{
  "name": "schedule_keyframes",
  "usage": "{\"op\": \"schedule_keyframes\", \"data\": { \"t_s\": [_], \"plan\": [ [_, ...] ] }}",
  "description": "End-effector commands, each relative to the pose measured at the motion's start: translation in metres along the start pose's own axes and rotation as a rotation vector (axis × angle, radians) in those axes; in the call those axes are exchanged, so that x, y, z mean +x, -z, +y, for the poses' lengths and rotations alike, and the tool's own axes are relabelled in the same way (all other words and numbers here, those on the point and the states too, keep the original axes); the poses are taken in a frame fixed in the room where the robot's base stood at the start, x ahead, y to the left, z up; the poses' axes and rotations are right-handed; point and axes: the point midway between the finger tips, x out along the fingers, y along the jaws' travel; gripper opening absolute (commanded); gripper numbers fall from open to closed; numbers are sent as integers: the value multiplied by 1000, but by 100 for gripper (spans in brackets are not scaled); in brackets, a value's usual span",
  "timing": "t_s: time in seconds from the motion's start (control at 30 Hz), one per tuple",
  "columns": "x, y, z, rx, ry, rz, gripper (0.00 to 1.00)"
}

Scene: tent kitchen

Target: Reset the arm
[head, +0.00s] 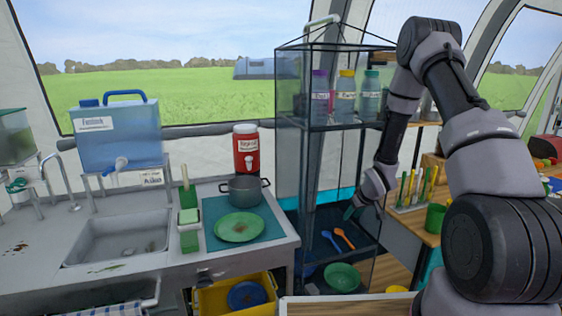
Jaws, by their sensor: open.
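My arm reaches up from the lower right of the head view and bends down at the elbow. My gripper (353,208) is at the right front of the mesh shelf unit, pointing down and to the left. It appears small and partly dark against the shelf, with nothing seen between its fingers. A blue spoon (330,241) and an orange spoon (344,238) lie on the shelf level below and left of it. A green bowl (342,277) sits on a lower level.
The shelf unit (299,128) holds several bottles on its upper level. A counter on the left bears a sink (118,238), a green plate (240,227), a grey pot (245,189) and a red drink container (246,150). A green cup (435,218) stands on the wooden table at right.

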Motion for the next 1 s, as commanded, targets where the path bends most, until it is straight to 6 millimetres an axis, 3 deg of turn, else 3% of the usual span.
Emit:
{"op": "schedule_keyframes", "data": {
  "t_s": [0.33,0.57,0.67,0.8,1.0],
  "plan": [
    [-44,27,10,32,-44,-3,45],
    [-104,55,17,84,-94,0,45],
    [-145,70,19,120,-122,4,45],
    [-215,84,15,192,-155,12,45],
    [-312,86,0,307,-175,29,45]
  ]
}}
